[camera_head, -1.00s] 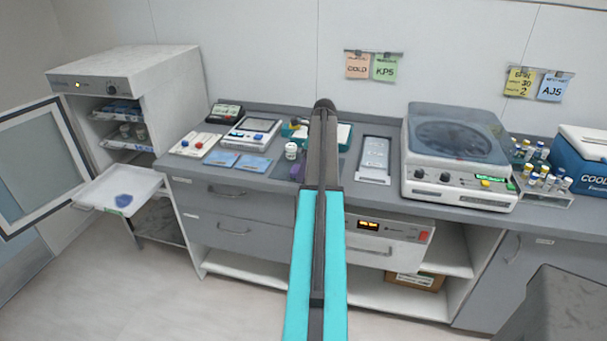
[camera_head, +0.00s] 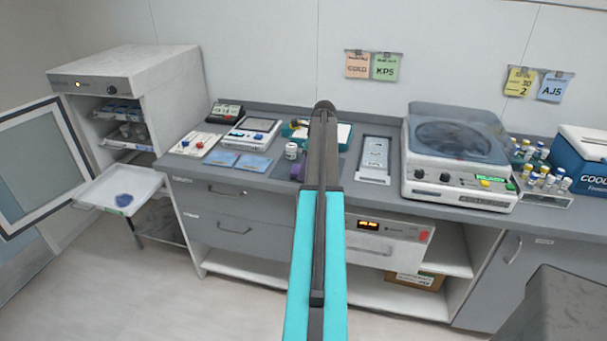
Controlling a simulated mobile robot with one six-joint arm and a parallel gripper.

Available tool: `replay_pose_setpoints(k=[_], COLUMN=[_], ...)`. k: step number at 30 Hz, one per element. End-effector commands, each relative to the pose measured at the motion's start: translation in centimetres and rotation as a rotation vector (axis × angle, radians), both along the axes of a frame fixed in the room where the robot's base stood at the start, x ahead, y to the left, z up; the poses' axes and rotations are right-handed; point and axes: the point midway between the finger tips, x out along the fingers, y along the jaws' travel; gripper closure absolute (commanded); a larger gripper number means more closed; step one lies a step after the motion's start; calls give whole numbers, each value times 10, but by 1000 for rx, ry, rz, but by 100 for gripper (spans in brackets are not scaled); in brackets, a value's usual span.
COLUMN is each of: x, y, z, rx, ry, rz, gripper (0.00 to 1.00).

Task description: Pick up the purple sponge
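My arm rises through the middle of the view and ends in a dark rounded part above the counter. I see no gripper fingers.
The grey counter (camera_head: 228,172) holds blue packets (camera_head: 253,162), a white jar (camera_head: 291,150), a scale (camera_head: 252,131) and a centrifuge (camera_head: 455,155). An open cabinet with a white tray (camera_head: 90,194) stands left. Tube racks and a blue cooler (camera_head: 585,165) are right.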

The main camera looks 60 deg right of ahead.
Motion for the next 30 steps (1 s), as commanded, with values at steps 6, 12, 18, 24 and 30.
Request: replay_pose_setpoints(k=[6, 12, 18, 24, 30], x=[0, 0, 0, 0, 0], y=[0, 0, 0, -1, -1], z=[0, 0, 3, 16, 34], rx=[0, 0, -1, -2, -2], ry=[0, 0, 0, -1, -2], rz=[0, 0, 0, -1, -1], gripper=[71, 71, 71, 71, 71])
